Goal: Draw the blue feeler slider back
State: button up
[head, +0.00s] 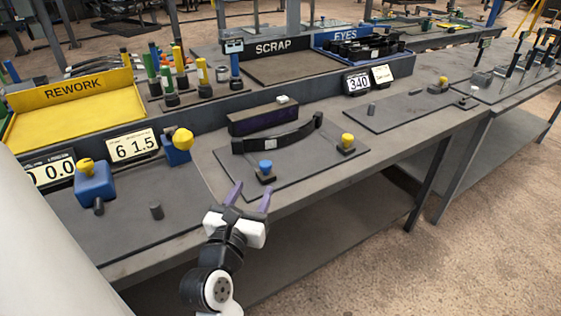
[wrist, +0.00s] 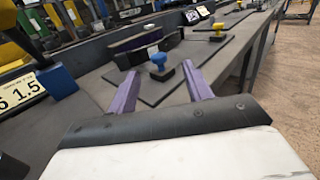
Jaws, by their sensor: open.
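The blue feeler slider (head: 266,171) is a blue knob on a dark base, standing near the front left corner of a dark plate (head: 300,178). In the wrist view the blue knob (wrist: 158,60) shows just beyond and between my fingertips. My gripper (head: 250,192) has two purple fingers spread apart with nothing between them. It is in front of the slider, close to the table's front edge, and apart from the knob. A black curved spring (head: 278,138) with a white label lies on the plate behind the slider.
A yellow knob (head: 347,143) stands at the plate's right. A long dark block (head: 263,117) lies behind the spring. The yellow rework tray (head: 75,115) is farther back.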

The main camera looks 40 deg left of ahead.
aim_at(266, 171)
jog(key=shift+a+f+g, duration=0.15)
jog(key=shift+f+g, duration=0.15)
jog(key=shift+f, duration=0.25)
jog(key=shift+w+a, duration=0.15)
jog(key=shift+w, duration=0.15)
jog(key=p+x, duration=0.2)
jog(key=x, duration=1.1)
jog(key=shift+a, duration=0.15)
jog(key=shift+r, duration=0.1)
grip_shut()
